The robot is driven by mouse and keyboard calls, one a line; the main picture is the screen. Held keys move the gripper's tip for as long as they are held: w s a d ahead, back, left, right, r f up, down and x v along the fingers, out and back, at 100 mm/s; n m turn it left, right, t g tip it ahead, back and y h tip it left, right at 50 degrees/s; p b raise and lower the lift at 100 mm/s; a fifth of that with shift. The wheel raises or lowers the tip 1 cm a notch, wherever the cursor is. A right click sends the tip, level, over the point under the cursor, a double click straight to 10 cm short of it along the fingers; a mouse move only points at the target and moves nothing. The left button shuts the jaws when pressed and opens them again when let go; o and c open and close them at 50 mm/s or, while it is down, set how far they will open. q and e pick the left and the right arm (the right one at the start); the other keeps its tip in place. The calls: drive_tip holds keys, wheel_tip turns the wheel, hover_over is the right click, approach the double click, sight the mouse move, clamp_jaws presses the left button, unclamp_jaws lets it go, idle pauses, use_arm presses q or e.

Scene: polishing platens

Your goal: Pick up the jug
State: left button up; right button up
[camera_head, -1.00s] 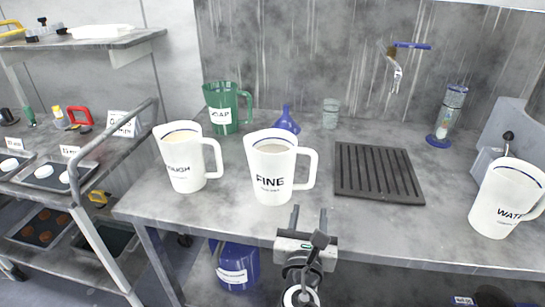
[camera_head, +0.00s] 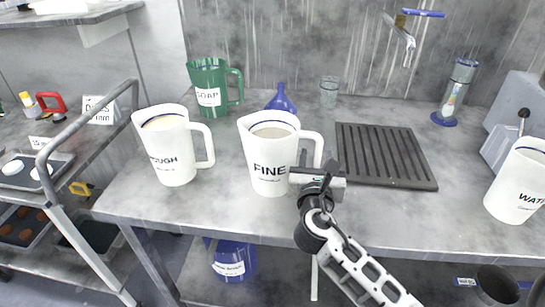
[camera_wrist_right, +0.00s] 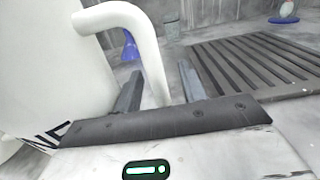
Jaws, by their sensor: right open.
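The white FINE jug (camera_head: 258,165) stands upright on the grey bench, with its handle (camera_head: 312,146) on its right side. My right gripper (camera_head: 319,168) is at that handle and is open. In the right wrist view the lower part of the handle (camera_wrist_right: 151,60) comes down between the two open fingers (camera_wrist_right: 160,88). The jug body (camera_wrist_right: 45,70) is left of the fingers. The gripper covers part of the handle's lower end in the head view. My left gripper is not in view.
A white ROUGH jug (camera_head: 172,160) stands left of the FINE jug. A green SOAP jug (camera_head: 205,85) and a blue funnel (camera_head: 281,98) are behind. A dark slatted rack (camera_head: 385,155) lies close on the right. A WATER jug (camera_head: 515,190) stands far right.

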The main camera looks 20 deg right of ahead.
drive_tip(key=shift+w+d, duration=0.25)
drive_tip(key=shift+w, duration=0.1)
drive_tip(key=shift+s, duration=0.1)
clamp_jaws()
idle(1.1)
drive_tip(key=shift+r, duration=0.25)
